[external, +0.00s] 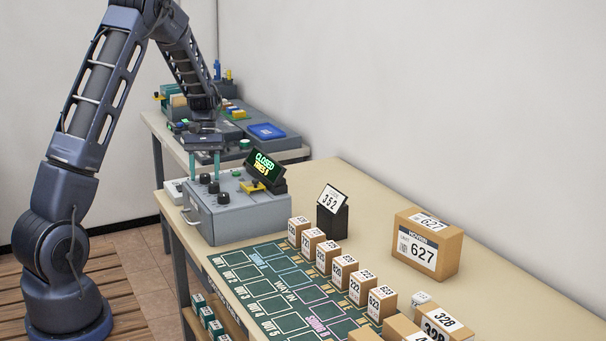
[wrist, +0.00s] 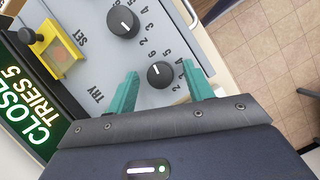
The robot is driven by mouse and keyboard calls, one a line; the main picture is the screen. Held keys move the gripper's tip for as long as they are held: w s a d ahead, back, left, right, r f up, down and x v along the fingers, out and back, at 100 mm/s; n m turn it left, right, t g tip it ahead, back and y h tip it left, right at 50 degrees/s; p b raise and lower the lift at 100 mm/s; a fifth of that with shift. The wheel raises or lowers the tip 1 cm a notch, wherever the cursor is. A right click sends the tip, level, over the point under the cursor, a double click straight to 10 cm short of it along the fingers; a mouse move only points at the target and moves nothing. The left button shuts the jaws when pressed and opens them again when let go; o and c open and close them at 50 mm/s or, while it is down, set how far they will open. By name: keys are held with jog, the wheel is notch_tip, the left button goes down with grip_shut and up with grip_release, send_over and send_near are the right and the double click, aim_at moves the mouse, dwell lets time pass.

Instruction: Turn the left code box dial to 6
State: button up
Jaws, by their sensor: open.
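The grey code box (external: 245,215) stands on the bench. Several black dials are on its top, and a lit display reads CLOSED, TRIES 5. The dial at its far end (wrist: 160,75) shows in the wrist view between my two green fingers, with a white pointer mark and printed numbers around it. The exact number it points to is hard to read. A second dial (wrist: 122,23) sits beyond it, with its own mark. My gripper (wrist: 160,82) is open above the box top, its fingers on either side of the far dial, with visible gaps.
A yellow part (wrist: 55,48) sits on the box near the display (wrist: 28,110). A handle (external: 190,218) is on the box's front face. Several numbered parcels (external: 384,303) stand beside a green mat (external: 270,285). A second table (external: 295,152) with small items is behind.

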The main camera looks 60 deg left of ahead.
jog(key=v, duration=1)
jog(key=shift+r, duration=0.4)
jog(key=shift+w, duration=0.1)
jog(key=s+d+r+m+t+y, duration=0.1)
jog(key=s+d+r+m, duration=0.1)
jog(key=d+r, duration=0.45)
jog(key=s+d+r+m+t+y, duration=0.1)
jog(key=s+d+r+m, duration=0.15)
jog(key=d, duration=0.75)
jog(key=s+d+r+m, duration=0.2)
jog(key=d+r, duration=0.3)
jog(key=d, duration=0.4)
jog(key=s+d+m+t+y, duration=0.2)
jog(key=s+d+m+t, duration=0.2)
jog(key=s+d, duration=1.3)
jog(key=s+m, duration=0.1)
jog(key=m, duration=0.2)
jog(key=shift+s, duration=0.15)
